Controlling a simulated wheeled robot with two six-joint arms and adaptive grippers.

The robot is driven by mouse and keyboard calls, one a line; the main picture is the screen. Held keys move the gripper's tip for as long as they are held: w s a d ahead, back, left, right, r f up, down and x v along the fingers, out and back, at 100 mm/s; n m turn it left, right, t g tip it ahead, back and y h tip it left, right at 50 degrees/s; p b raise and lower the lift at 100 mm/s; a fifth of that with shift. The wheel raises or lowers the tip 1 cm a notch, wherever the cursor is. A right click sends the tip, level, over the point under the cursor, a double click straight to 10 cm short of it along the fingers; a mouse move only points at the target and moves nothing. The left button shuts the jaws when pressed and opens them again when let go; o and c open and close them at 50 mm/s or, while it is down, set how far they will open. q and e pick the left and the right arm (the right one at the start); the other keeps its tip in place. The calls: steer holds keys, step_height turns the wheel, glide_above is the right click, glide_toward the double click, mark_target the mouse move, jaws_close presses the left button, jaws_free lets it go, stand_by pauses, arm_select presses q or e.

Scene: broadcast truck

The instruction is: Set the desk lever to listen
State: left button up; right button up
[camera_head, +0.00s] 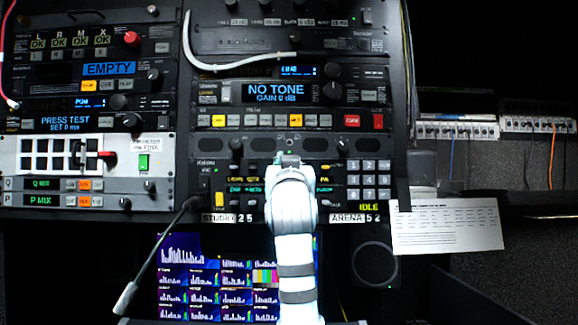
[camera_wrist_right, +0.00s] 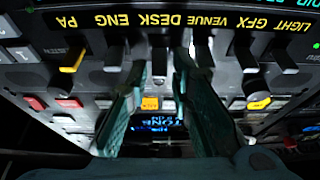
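In the right wrist view, which is upside down, a row of levers runs under the labels PA, ENG, DESK, VENUE, GFX and LIGHT. The desk lever (camera_wrist_right: 158,62) is a dark lever under the DESK label. My right gripper (camera_wrist_right: 160,58) has one finger on each side of it, with gaps visible, so it looks open around the lever. In the head view my right gripper (camera_head: 289,160) is at the lever panel (camera_head: 228,172), and my arm hides the panel's middle, including the desk lever. My left gripper is not in view.
A yellow-capped PA lever (camera_wrist_right: 72,62) and a grey ENG lever (camera_wrist_right: 114,56) stand on one side, the VENUE lever (camera_wrist_right: 201,48) close on the other. A gooseneck microphone (camera_head: 160,250) is left of my arm. A screen (camera_head: 190,280) and speaker (camera_head: 374,264) are below.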

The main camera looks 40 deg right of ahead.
steer(key=v, duration=1.2)
